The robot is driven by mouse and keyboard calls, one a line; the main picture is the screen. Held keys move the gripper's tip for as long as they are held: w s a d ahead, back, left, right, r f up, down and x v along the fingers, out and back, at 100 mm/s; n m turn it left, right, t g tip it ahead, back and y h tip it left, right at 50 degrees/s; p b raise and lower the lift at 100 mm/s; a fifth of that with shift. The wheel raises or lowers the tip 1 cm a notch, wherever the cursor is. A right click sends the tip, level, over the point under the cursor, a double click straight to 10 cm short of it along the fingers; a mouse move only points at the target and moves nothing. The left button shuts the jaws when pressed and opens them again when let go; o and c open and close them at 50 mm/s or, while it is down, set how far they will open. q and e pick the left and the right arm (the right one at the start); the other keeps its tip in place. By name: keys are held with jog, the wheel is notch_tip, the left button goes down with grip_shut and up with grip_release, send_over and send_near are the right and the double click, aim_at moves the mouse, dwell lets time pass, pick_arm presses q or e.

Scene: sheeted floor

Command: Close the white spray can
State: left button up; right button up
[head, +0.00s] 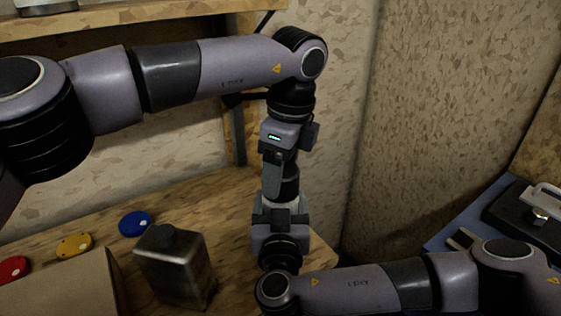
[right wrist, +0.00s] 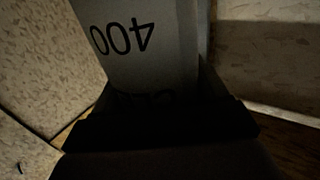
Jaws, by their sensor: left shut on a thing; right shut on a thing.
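The white spray can (head: 292,201) is mostly hidden behind my right gripper (head: 281,222), which is shut on it near the centre of the head view. In the right wrist view the can (right wrist: 150,60) fills the upper middle, with "400" printed upside down on it. My left gripper (head: 277,172) points down from above and is shut on a dark, round piece that looks like the can's cap (head: 290,187). This cap is in line over the can's top. I cannot tell whether it is seated or only touching.
A dark metal canister (head: 174,266) stands on the wooden table (head: 215,200) at left. Blue (head: 135,223), yellow (head: 74,245) and red (head: 14,268) discs lie by it, with a cardboard box (head: 65,285) in front. A black case (head: 525,215) is at far right. Walls stand close behind.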

pick_arm(q)
jog(key=shift+f, duration=0.65)
dwell(0.5)
jog(key=o, duration=1.1)
jog(key=r, duration=0.8)
jog(key=d+r, duration=0.1)
jog(key=r, duration=0.3)
jog(key=shift+s+d, duration=0.1)
jog(key=shift+s, duration=0.2)
pick_arm(e)
jog(key=o, duration=1.5)
